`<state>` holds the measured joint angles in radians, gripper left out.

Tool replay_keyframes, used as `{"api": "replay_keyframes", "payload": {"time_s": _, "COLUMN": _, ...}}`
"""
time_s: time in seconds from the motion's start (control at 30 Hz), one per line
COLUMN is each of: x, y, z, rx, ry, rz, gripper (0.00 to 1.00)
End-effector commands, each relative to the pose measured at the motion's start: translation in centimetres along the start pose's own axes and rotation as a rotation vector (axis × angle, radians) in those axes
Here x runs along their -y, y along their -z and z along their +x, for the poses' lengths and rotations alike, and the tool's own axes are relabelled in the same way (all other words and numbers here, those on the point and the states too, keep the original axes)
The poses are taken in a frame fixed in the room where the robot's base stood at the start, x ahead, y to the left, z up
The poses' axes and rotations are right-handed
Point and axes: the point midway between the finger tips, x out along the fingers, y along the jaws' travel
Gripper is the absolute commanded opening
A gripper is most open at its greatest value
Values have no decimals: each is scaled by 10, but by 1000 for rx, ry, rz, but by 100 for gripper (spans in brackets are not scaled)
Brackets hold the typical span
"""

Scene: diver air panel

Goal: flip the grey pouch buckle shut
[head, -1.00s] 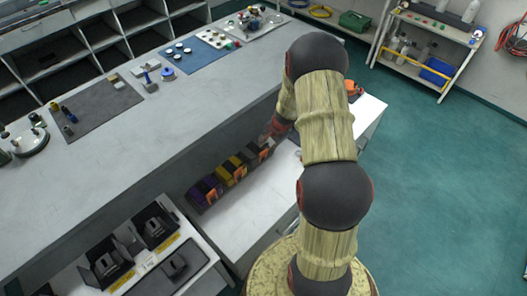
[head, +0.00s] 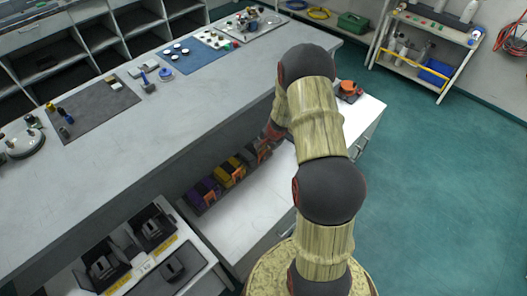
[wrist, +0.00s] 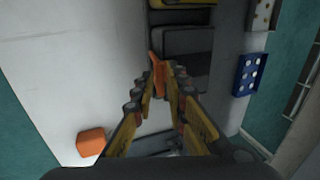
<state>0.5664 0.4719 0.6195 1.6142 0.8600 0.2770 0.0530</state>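The grey pouch (head: 253,150) stands at the right end of a row of pouches on the lower white surface, partly hidden by my arm. In the wrist view the dark grey pouch (wrist: 190,40) is ahead of my fingers. Its orange buckle (wrist: 157,66) stands out at the pouch's left side. My gripper (wrist: 162,78) has its two yellow-sided fingers close together, with the orange buckle showing at the narrow gap between the tips. Whether they grip the buckle or only touch it is unclear. In the head view the fingertips are hidden by my arm.
A yellow pouch (head: 230,172) and a purple pouch (head: 204,192) stand in the same row. An orange object (head: 347,90) sits at the far end of the lower surface. The higher grey counter (head: 110,150) runs beside the row. The white surface (head: 245,222) in front is clear.

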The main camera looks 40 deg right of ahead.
Motion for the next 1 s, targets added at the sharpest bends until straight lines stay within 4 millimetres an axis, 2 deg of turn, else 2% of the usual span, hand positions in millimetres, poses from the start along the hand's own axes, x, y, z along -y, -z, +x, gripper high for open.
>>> {"api": "replay_keyframes", "payload": {"time_s": 0.2, "x": 0, "y": 0, "z": 0, "rx": 0, "ry": 0, "rz": 0, "gripper": 0}}
{"api": "replay_keyframes", "payload": {"time_s": 1.0, "x": -2, "y": -1, "z": 2, "rx": 2, "ry": -3, "rz": 1, "gripper": 0}}
